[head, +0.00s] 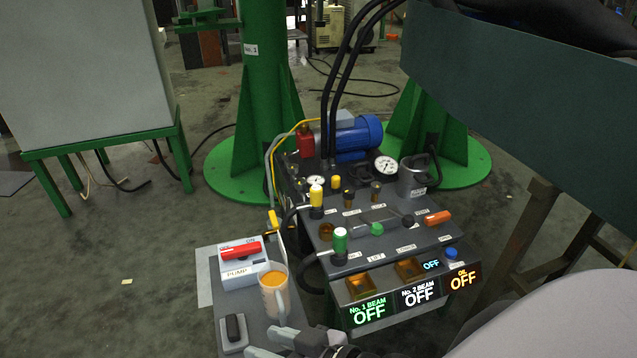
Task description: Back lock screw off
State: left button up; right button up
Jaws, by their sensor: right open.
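The hydraulic control unit (385,238) stands in the middle of the head view. Small dark-and-brass screw-like fittings (348,197) stand on its upper deck; I cannot tell which one is the lock screw. A green-topped valve (340,243) and a yellow-topped valve (316,196) stand on the left of the unit. A thin rod with a green knob (376,228) lies across the deck. My right gripper (270,342) is at the bottom edge, open and empty, below the mug and apart from the unit. My left gripper is out of view.
A mug of orange liquid (275,296) stands on the side shelf (211,282) beside the red PUMP switch (240,252). A blue motor (357,135), pressure gauge (386,166) and black hoses rise behind. Lit panels (418,292) read OFF. A green column (263,70) stands behind.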

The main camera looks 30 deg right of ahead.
aim_at(376, 187)
jog(key=j+u, duration=0.1)
jog(key=u, duration=0.3)
jog(key=j+u, duration=0.15)
jog(key=u, duration=0.25)
jog(key=j+u, duration=0.1)
jog(key=u, duration=0.3)
jog(key=i+j+u, duration=0.35)
jog(key=i, duration=0.3)
jog(key=i+l+z, duration=0.15)
jog(key=i+z, duration=1.2)
jog(key=i, duration=0.55)
jog(key=i+z, duration=0.35)
jog(key=i, duration=0.15)
jog(key=i+j+z, duration=0.25)
jog(key=i+z, duration=0.3)
jog(key=z, duration=0.25)
jog(key=i+z, duration=0.2)
jog(key=z, duration=0.2)
jog(key=i+j+z, duration=0.15)
jog(key=z, duration=0.2)
jog(key=i+z, duration=0.1)
jog(key=z, duration=0.4)
jog(key=i+j+z, duration=0.1)
jog(key=z, duration=0.35)
jog(key=i+j+z, duration=0.1)
jog(key=z, duration=0.4)
jog(key=j+z, duration=0.15)
jog(key=z, duration=0.35)
jog(key=i+j+z, duration=0.1)
jog(key=z, duration=0.4)
